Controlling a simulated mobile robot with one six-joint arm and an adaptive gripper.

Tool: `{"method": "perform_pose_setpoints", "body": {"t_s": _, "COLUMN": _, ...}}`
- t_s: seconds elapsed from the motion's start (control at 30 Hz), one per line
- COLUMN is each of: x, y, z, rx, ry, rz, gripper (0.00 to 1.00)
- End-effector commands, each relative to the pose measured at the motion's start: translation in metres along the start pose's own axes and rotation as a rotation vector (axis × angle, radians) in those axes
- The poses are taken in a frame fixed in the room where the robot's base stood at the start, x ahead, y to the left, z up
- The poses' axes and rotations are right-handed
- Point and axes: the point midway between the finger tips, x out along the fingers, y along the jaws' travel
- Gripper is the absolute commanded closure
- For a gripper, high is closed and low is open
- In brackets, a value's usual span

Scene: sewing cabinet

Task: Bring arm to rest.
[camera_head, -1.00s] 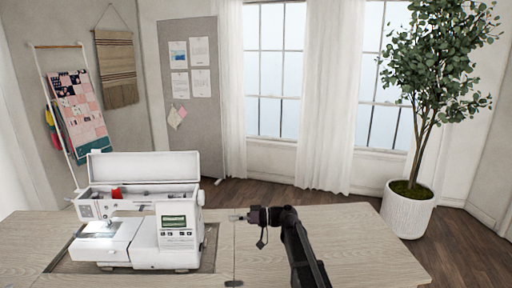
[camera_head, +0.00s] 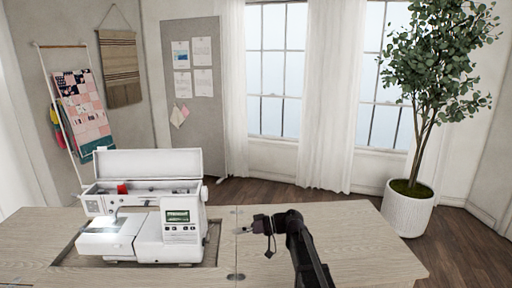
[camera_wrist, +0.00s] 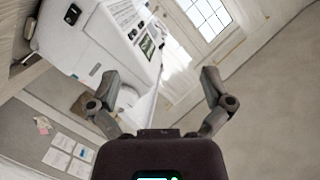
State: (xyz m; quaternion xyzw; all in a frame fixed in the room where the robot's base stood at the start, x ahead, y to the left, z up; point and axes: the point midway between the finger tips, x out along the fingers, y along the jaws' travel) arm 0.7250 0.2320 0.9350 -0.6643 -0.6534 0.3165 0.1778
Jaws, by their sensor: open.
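My arm (camera_head: 303,255) rises over the right half of the wooden table and bends left at its top. My gripper (camera_head: 243,230) is small in the head view, to the right of the white sewing machine (camera_head: 152,241) and apart from it. In the wrist view my gripper (camera_wrist: 158,82) has its two fingers spread wide with nothing between them. The sewing machine (camera_wrist: 97,35) shows tilted at the upper left of that view, beyond the left finger.
The sewing machine sits in a recess of the table (camera_head: 365,240), its lid up and a red spool (camera_head: 122,188) inside. The table's right side is bare. A potted tree (camera_head: 408,212) stands on the floor behind right. A grey pinboard (camera_head: 205,130) stands behind.

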Motion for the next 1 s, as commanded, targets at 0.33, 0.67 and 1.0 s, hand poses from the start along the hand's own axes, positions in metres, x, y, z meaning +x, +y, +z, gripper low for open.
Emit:
{"method": "perform_pose_setpoints", "body": {"t_s": 0.33, "x": -0.021, "y": 0.003, "z": 0.075, "rx": 0.186, "ry": -0.202, "rz": 0.234, "gripper": 0.00}}
{"method": "perform_pose_setpoints", "body": {"t_s": 0.67, "x": -0.069, "y": 0.005, "z": 0.165, "rx": 0.429, "ry": -0.403, "rz": 0.598, "gripper": 0.00}}
{"method": "perform_pose_setpoints", "body": {"t_s": 1.0, "x": -0.135, "y": -0.007, "z": 0.236, "rx": 0.634, "ry": -0.518, "rz": 0.998, "gripper": 0.00}}
